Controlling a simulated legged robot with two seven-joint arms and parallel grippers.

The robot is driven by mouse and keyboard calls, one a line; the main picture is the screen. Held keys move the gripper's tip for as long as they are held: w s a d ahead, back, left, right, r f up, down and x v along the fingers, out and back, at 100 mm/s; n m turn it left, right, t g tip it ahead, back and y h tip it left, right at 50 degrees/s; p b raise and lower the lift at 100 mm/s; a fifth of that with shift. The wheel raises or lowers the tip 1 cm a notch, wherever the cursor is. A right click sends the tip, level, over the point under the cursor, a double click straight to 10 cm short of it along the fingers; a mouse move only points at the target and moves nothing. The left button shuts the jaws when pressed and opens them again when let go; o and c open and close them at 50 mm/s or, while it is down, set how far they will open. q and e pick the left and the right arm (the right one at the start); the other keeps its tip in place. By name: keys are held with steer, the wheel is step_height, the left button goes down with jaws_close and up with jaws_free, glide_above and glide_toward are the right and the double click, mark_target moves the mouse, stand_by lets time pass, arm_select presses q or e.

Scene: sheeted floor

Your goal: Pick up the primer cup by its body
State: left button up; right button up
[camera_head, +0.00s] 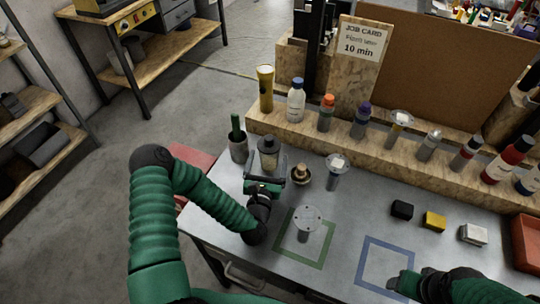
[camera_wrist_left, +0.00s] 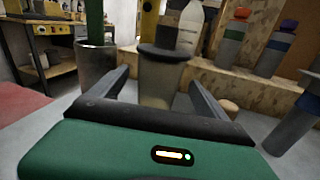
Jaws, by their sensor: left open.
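A beige-grey cup with a dark top, seemingly the primer cup (camera_head: 268,160), stands upright at the left of the grey table. It also shows in the left wrist view (camera_wrist_left: 161,78). My left gripper (camera_head: 266,178) is open in front of it. In the left wrist view its fingers (camera_wrist_left: 158,92) lie on either side of the cup's body, with gaps visible; the cup's base is hidden behind the gripper. My right gripper (camera_head: 398,284) is low at the right, far from the cup; its jaws are not clear.
A metal pot with a green handle (camera_head: 238,150) stands close left of the cup. A wooden ledge (camera_head: 345,140) with bottles runs behind.

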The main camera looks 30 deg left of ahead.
arm_select(q)
steer(key=shift+w+a+r, duration=0.15)
steer(key=shift+w+a, duration=0.2)
steer(key=x, duration=0.2)
steer(key=p+x, duration=0.1)
steer(key=x, duration=0.2)
steer(key=shift+d+r, duration=0.1)
steer(key=shift+d, duration=0.1)
steer(key=shift+s, duration=0.15)
steer(key=c, duration=0.4)
steer(key=shift+a, duration=0.25)
steer(key=c, duration=0.9)
steer(key=shift+d, duration=0.15)
steer(key=shift+c, duration=0.7)
